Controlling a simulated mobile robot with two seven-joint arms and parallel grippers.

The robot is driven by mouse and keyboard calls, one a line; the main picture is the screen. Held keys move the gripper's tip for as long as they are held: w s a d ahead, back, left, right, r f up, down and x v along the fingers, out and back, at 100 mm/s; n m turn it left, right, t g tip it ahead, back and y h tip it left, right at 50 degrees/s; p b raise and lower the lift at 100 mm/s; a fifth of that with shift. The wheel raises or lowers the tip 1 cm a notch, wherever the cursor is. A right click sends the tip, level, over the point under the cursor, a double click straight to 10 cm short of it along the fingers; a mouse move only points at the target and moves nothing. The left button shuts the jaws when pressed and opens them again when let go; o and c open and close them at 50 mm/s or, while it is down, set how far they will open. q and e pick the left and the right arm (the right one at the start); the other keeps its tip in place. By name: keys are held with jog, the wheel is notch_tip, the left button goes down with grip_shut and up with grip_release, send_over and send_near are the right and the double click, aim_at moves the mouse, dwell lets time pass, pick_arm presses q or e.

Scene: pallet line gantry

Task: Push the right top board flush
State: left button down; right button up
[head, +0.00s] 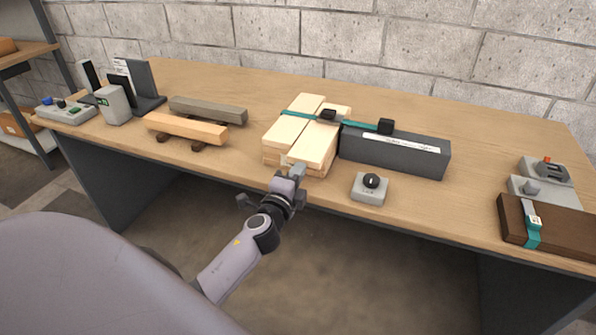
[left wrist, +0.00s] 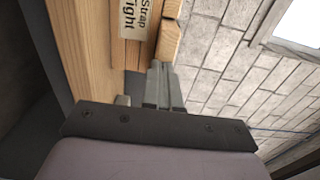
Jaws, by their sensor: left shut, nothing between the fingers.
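A small stack of pale boards (head: 272,157) sits on the bench, crossed by a teal strap (head: 297,114) with a black buckle (head: 328,115). The left top board (head: 286,128) and the right top board (head: 316,148) lie side by side. The right one's near end looks slightly nearer the bench front than the left one's. My left gripper (head: 298,168) is shut and empty at that near end; contact is unclear. In the left wrist view its fingertips (left wrist: 160,66) are close to a wooden end (left wrist: 171,36) beside a strap label (left wrist: 133,18). My right gripper is out of view.
A long grey block (head: 395,155) stands right of the stack, and a knob box (head: 370,188) is in front of it. Two beams (head: 186,128) lie to the left. A brown case (head: 548,225) is at far right. Bare bench (head: 240,165) lies left of the stack.

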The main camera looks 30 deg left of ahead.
pick_arm(q)
jog(key=shift+w, duration=0.2)
jog(key=shift+b+x, duration=0.4)
jog(key=shift+x, duration=0.9)
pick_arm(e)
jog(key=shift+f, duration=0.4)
pick_arm(q)
jog(key=shift+s, duration=0.15)
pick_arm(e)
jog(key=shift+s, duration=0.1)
